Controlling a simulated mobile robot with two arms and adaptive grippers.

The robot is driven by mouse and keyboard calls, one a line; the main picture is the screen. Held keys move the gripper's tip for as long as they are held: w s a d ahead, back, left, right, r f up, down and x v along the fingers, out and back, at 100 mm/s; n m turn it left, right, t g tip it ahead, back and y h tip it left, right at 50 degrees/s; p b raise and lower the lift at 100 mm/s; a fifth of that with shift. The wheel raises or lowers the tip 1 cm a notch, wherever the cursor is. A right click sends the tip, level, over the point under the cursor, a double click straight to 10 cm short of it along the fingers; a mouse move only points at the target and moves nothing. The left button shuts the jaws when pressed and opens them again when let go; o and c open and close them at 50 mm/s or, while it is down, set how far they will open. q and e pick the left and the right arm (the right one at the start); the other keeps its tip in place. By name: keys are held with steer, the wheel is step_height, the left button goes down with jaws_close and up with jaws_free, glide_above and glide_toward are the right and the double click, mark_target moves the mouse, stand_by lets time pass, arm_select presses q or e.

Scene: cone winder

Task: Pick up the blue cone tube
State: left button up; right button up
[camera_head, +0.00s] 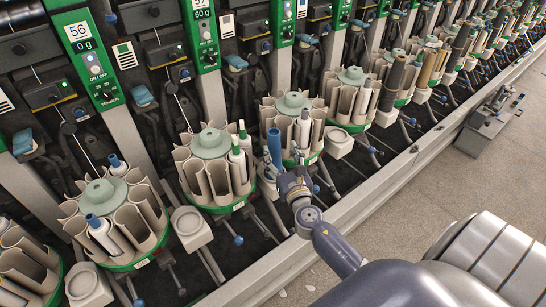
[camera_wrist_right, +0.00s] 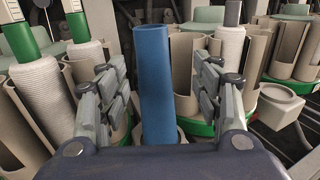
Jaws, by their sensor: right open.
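The blue cone tube (camera_head: 274,147) stands upright at the front of the winder, between two round magazines in the head view. In the right wrist view the blue cone tube (camera_wrist_right: 156,85) stands between the two fingers of my right gripper (camera_wrist_right: 155,100). The fingers are spread, with a visible gap on each side of the tube. In the head view my right gripper (camera_head: 292,182) is right at the tube's lower part. My left gripper is not in view.
Round magazines with beige pockets (camera_head: 213,175) line the machine, several holding yarn cones (camera_wrist_right: 42,90). A grey square pad (camera_head: 191,228) sticks out at the front. A long grey rail (camera_head: 370,187) runs along the machine. A metal box (camera_head: 490,122) stands on the open floor at right.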

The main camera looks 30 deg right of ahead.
mark_target(276, 148)
steer(key=shift+w, duration=0.55)
steer(key=x, duration=0.3)
steer(key=shift+w+a+f, duration=0.1)
steer(key=shift+w+a, duration=0.05)
steer(key=shift+w, duration=0.55)
steer(key=shift+c, duration=0.8)
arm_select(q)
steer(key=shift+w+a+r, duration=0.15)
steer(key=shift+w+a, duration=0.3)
arm_select(e)
steer(key=c, duration=0.9)
